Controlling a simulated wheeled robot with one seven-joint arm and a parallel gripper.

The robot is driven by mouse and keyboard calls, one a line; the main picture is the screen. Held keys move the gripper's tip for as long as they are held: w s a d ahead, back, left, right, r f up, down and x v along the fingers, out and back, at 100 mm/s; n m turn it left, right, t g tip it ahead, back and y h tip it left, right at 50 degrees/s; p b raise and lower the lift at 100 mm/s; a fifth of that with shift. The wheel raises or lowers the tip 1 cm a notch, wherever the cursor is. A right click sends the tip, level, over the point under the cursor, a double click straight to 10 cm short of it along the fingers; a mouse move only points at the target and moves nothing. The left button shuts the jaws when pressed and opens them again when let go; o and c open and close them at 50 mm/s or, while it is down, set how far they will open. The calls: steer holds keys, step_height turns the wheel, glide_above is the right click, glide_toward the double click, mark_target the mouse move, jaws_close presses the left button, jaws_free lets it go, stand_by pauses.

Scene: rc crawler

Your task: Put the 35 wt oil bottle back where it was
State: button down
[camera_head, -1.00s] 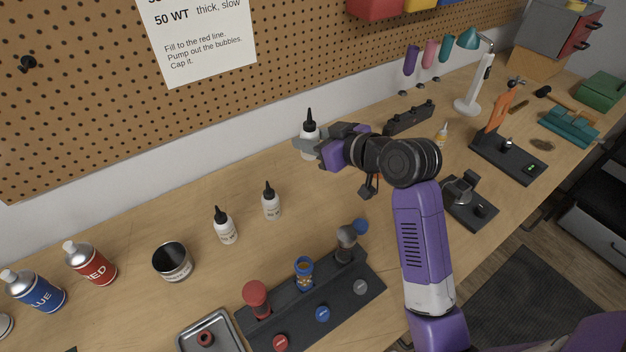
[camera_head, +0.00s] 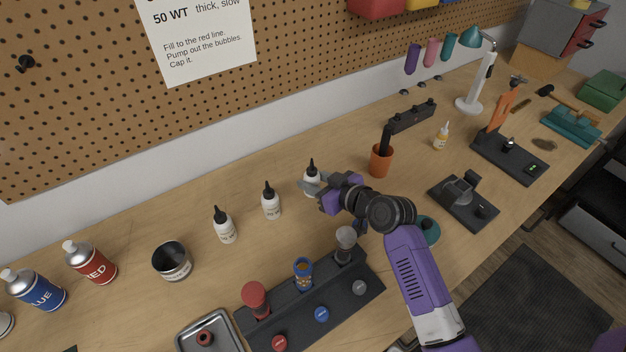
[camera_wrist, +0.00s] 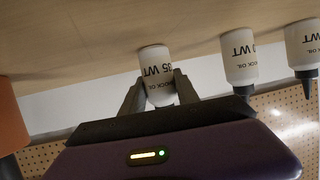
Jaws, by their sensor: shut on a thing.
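The 35 wt oil bottle (camera_head: 311,178) is white with a black pointed cap, upright at the right end of a row of similar bottles. In the wrist view it appears upside down, with "35 WT" on its label (camera_wrist: 156,70). My gripper (camera_head: 313,187) is shut on it, one finger on each side of the body. Its base is at or very close to the bench top; I cannot tell whether it touches. Two other oil bottles stand to its left, a near one (camera_head: 271,201) and a farther one (camera_head: 225,225).
An orange cup (camera_head: 381,161) with a dark tool stands right of the bottle. A black shock stand (camera_head: 325,309) lies in front. A black tin (camera_head: 172,261) and blue (camera_head: 38,291) and red (camera_head: 92,262) cans stand at left. The pegboard wall (camera_head: 90,90) is behind.

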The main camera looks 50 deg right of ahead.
steer(key=shift+f, duration=0.2)
steer(key=c, duration=0.9)
jaws_free()
steer(key=shift+r, duration=0.1)
steer(key=shift+r, duration=0.15)
steer(key=b+v, duration=0.2)
steer(key=v, duration=1)
